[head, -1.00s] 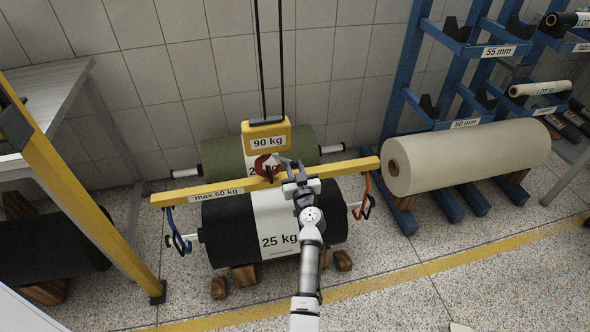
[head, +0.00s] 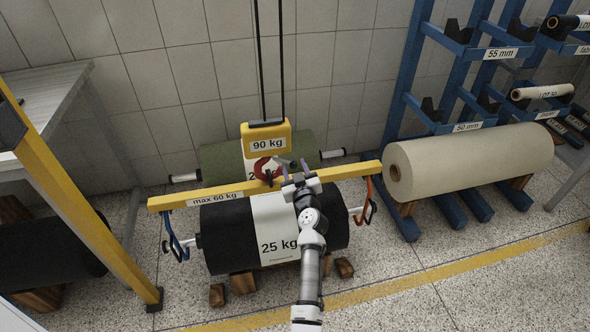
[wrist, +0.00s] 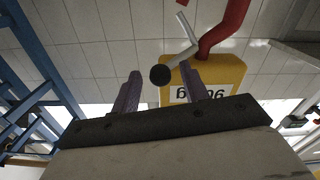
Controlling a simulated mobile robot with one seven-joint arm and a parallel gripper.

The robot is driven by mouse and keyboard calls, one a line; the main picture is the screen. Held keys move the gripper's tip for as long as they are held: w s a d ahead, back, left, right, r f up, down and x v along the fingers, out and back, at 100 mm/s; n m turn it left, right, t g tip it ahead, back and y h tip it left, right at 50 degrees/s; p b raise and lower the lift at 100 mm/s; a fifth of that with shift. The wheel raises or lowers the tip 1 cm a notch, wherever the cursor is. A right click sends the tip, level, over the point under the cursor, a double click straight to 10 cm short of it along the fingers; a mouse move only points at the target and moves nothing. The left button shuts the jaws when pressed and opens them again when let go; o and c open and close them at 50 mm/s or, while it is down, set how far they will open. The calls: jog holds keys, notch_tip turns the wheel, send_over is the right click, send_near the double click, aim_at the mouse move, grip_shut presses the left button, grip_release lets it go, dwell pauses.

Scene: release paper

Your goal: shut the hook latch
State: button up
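The red hook (head: 262,168) hangs under the yellow 90 kg hoist block (head: 266,136), by the middle of the yellow lifting beam. In the wrist view, the picture is upside down: the block (wrist: 212,78) is behind my right finger and the red hook (wrist: 226,27) curves up from it. A thin grey latch lever (wrist: 188,32) with a black ball knob (wrist: 160,75) sticks out beside the hook. My gripper (wrist: 160,69) is open, with the knob seen between its two fingers; contact cannot be told. In the head view my gripper (head: 301,182) is just right of the hook.
The yellow beam (head: 225,190) spans above a black 25 kg roll (head: 225,235), with a blue strap hook (head: 176,245) at left and an orange one (head: 369,205) at right. A green roll (head: 220,158) lies behind. A cream roll (head: 470,160) and blue rack (head: 400,90) stand right.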

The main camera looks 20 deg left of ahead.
jog(key=b+v, duration=0.2)
jog(key=v, duration=1.1)
jog(key=shift+s+d, duration=0.15)
jog(key=shift+s, duration=0.25)
jog(key=shift+r, duration=0.1)
